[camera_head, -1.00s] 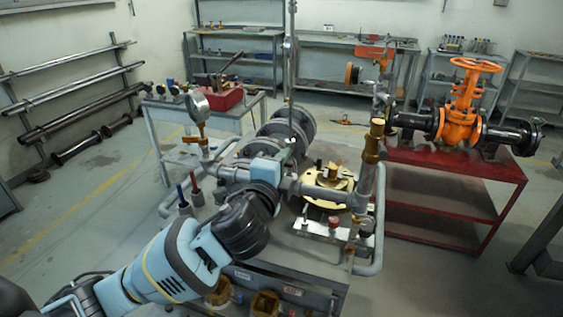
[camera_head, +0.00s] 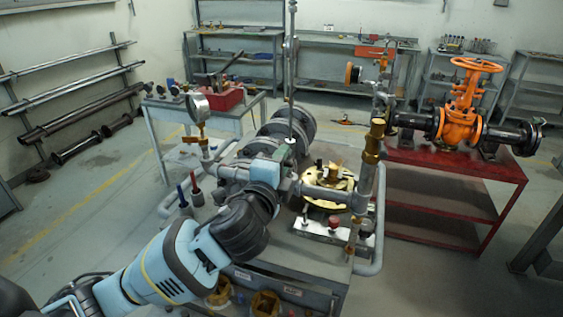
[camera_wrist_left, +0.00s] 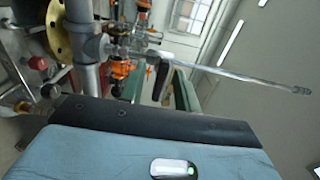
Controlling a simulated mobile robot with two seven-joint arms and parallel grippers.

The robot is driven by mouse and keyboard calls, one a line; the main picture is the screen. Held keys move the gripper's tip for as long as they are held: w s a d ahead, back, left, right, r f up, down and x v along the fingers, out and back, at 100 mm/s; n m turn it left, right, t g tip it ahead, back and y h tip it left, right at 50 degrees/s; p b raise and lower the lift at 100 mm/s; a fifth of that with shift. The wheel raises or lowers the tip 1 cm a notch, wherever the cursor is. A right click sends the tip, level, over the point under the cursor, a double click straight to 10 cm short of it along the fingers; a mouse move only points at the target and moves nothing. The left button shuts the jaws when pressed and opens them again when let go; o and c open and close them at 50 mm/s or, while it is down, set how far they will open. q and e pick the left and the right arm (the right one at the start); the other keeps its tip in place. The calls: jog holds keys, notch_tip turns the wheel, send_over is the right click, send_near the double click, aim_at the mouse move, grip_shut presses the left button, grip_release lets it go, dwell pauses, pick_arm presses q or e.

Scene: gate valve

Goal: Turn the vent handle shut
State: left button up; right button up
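My left arm reaches in from the lower left of the head view. Its gripper (camera_head: 268,168) is at the pipework on the grey bench, close to the foot of a thin upright rod (camera_head: 291,75). I cannot tell for sure which part is the vent handle. My right gripper is not in view.
A brass flange (camera_head: 330,192) and a vertical pipe (camera_head: 363,185) stand just right of my gripper. A pressure gauge (camera_head: 196,106) is to the left. An orange gate valve (camera_head: 460,118) sits on a red table (camera_head: 450,165) at right. The floor at left is open.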

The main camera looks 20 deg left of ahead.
pick_arm(q)
jog(key=s, duration=0.7)
jog(key=shift+s+a, duration=0.2)
jog(key=shift+s, duration=0.05)
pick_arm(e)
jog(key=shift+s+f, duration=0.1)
pick_arm(q)
jog(key=s+f+n+g+h, duration=0.1)
jog(key=s+f+n+g, duration=0.25)
jog(key=f, duration=0.95)
jog(key=s+f+n+g+h, duration=0.1)
jog(key=s+f+n+g, duration=0.2)
jog(key=f, duration=1)
jog(key=s+a+f+n+g, duration=0.1)
jog(key=s+a+f+n, duration=0.1)
jog(key=s+f+n, duration=0.3)
jog(key=s+a+f+n+g, duration=0.1)
jog(key=s+f+n, duration=0.4)
jog(key=s+f, duration=0.6)
jog(key=shift+s+a+y, duration=0.4)
jog(key=shift+s+a, duration=0.35)
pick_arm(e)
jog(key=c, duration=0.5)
pick_arm(q)
jog(key=shift+a, duration=0.2)
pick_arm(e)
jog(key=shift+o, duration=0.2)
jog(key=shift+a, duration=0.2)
